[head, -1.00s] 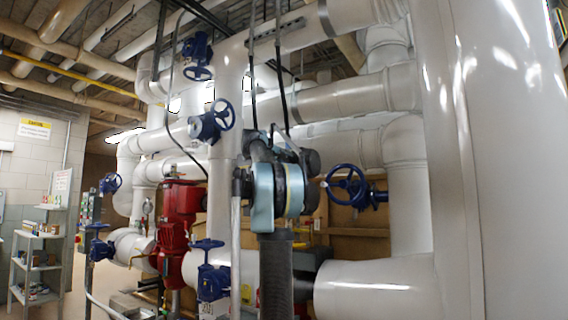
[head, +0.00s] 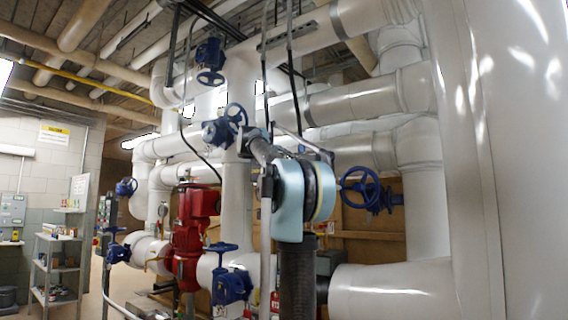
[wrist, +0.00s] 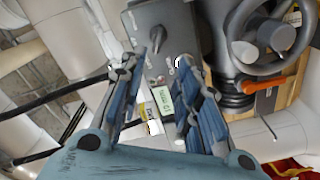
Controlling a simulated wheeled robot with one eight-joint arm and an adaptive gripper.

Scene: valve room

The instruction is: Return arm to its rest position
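My arm (head: 290,203), pale blue and dark grey, stands folded on its dark column in the middle of the head view. One dark link points up and left from the blue joint. My gripper is not clearly made out in the head view. In the wrist view my gripper (wrist: 169,55) shows two blue-padded fingers standing apart, with nothing held between them. Beyond the fingers is a grey box (wrist: 150,22) with a dark rotary knob and a small greenish display; I cannot tell whether the fingers touch it.
Large white pipes (head: 350,100) rise close behind and right of the arm. A blue handwheel (head: 362,190) is just right of it, and a red pump (head: 190,235) is to the left. A shelf (head: 58,265) stands far left. The wrist view shows a dark handwheel (wrist: 268,38).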

